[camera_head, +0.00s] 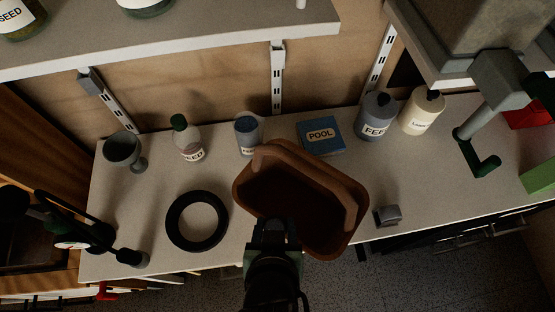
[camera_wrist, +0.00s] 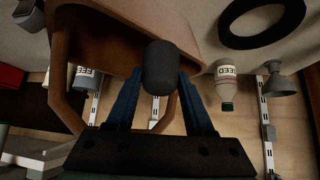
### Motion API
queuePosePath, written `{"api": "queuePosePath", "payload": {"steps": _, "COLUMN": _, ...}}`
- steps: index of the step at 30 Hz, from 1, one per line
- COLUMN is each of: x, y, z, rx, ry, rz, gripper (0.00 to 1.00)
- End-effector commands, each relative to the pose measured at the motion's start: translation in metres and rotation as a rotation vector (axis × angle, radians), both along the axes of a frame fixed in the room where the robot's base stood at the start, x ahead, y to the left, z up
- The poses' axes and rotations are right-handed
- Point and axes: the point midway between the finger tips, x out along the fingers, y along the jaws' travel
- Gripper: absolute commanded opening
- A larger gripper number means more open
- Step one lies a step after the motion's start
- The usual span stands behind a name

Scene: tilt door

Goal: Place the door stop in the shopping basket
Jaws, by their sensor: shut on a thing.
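The brown shopping basket (camera_head: 300,205) sits on the counter in the middle of the head view, its open top facing up. Its wall and handle also fill much of the wrist view (camera_wrist: 120,35). My gripper (camera_head: 272,232) is at the basket's near rim in the head view. In the wrist view its blue fingers (camera_wrist: 160,88) are shut on a dark, rounded cylinder, which I take as the door stop (camera_wrist: 162,68). The door stop overlaps the basket's opening there; I cannot tell how far inside it is. In the head view it is hidden.
A black ring (camera_head: 197,192) lies left of the basket and a small grey block (camera_head: 387,215) right of it. Behind stand a seed bottle (camera_head: 188,142), a grey-blue container (camera_head: 247,128) and a blue POOL box (camera_head: 320,133). A shelf (camera_head: 190,35) overhangs the back.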

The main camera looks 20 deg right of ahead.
Motion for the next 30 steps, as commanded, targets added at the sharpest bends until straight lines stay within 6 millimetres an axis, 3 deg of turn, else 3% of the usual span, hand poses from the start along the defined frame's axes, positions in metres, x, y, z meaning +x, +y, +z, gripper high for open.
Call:
{"api": "queuePosePath", "payload": {"steps": 11, "x": 0.068, "y": -0.035, "z": 0.003, "rx": -0.002, "ry": -0.002, "rz": -0.003, "gripper": 0.0}}
{"api": "queuePosePath", "payload": {"steps": 18, "x": 0.082, "y": -0.043, "z": -0.061, "rx": 0.001, "ry": 0.007, "rz": -0.002, "gripper": 0.0}}
{"api": "queuePosePath", "payload": {"steps": 30, "x": 0.094, "y": -0.049, "z": -0.104, "rx": 0.0, "ry": 0.004, "rz": -0.001, "gripper": 0.0}}
